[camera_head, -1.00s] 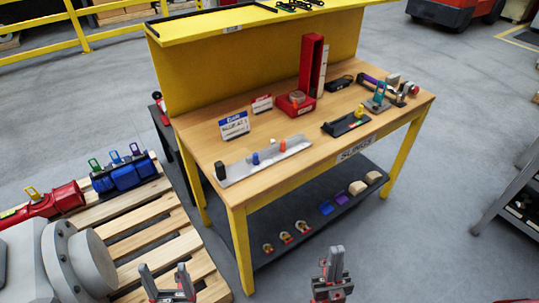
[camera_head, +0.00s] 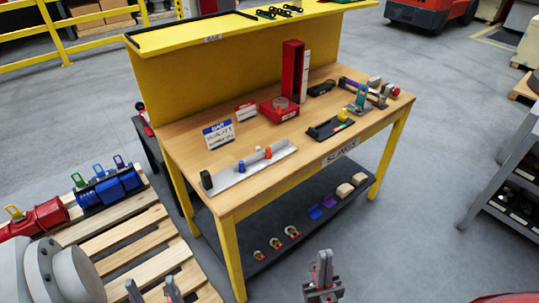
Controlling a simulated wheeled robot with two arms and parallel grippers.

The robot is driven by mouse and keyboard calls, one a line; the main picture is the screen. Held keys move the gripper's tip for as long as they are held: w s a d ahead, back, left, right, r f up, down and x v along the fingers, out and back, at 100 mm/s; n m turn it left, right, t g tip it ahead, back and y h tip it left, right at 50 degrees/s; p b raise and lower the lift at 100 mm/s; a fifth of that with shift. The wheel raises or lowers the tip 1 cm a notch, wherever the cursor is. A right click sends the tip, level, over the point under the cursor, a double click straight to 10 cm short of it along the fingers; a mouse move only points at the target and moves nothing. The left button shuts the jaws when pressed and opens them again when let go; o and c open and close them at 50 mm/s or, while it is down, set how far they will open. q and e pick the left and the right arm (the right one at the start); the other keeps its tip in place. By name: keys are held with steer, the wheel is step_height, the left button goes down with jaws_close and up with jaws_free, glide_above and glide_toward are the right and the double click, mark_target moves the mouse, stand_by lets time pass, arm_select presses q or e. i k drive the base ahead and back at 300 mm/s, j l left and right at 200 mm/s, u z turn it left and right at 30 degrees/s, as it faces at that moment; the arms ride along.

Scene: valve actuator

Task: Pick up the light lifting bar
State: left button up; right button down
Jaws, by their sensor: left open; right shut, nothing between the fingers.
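A long light-grey bar (camera_head: 228,177) lies along the front left edge of the wooden bench top, with a black end block and small blue and orange pieces on it. A shorter black bar (camera_head: 322,131) with a yellow piece lies to its right, near the front edge. No readable label tells which is the light lifting bar. My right gripper (camera_head: 323,260) is shut and empty, in front of the bench's lower shelf.
The yellow-framed bench (camera_head: 228,262) also carries a blue-white sign (camera_head: 218,133), a red upright holder (camera_head: 292,72) and shackle-like hardware (camera_head: 361,97). A wooden pallet (camera_head: 127,252) stands left, a grey rack (camera_head: 514,185) right. Floor in front is clear.

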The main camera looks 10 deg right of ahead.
mark_target(214, 184)
steer(key=i+l+u, duration=0.3)
steer(key=l, duration=0.35)
steer(key=i+l+u, duration=0.15)
steer(key=i+l, duration=0.15)
steer(key=i+l+u, duration=0.2)
steer(key=l, duration=0.25)
steer(key=i+l+u, duration=0.15)
steer(key=l, duration=0.25)
steer(key=l+u, duration=0.15)
steer(key=l, duration=0.25)
